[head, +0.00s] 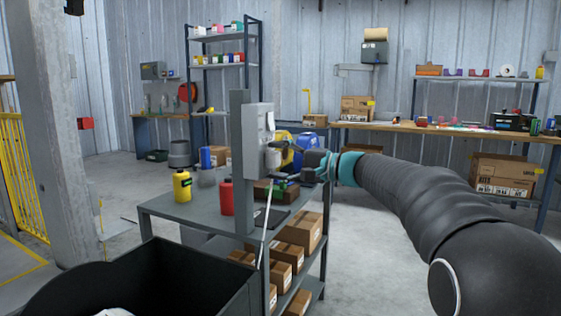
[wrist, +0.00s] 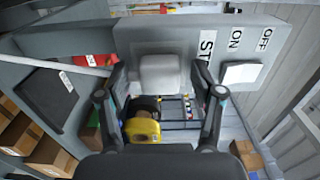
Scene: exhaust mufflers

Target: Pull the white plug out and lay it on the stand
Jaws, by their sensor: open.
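The white plug (wrist: 160,73) sits in the face of a grey switch box (wrist: 150,35), which shows the labels ON and OFF. In the head view the box (head: 257,133) is mounted on an upright grey post (head: 241,165). My gripper (wrist: 160,80) is open, with one finger on each side of the plug and a visible gap on both sides. In the head view my gripper (head: 278,168) is right in front of the box, and its fingers partly hide the plug. The grey stand (head: 185,208) is a shelved table under the post.
A yellow bottle (head: 182,188) and a red bottle (head: 226,197) stand on the stand's top, left of the post. A white cable (head: 265,222) hangs past its front edge. Cardboard boxes (head: 300,232) fill the lower shelves. A black bin (head: 170,275) is in front.

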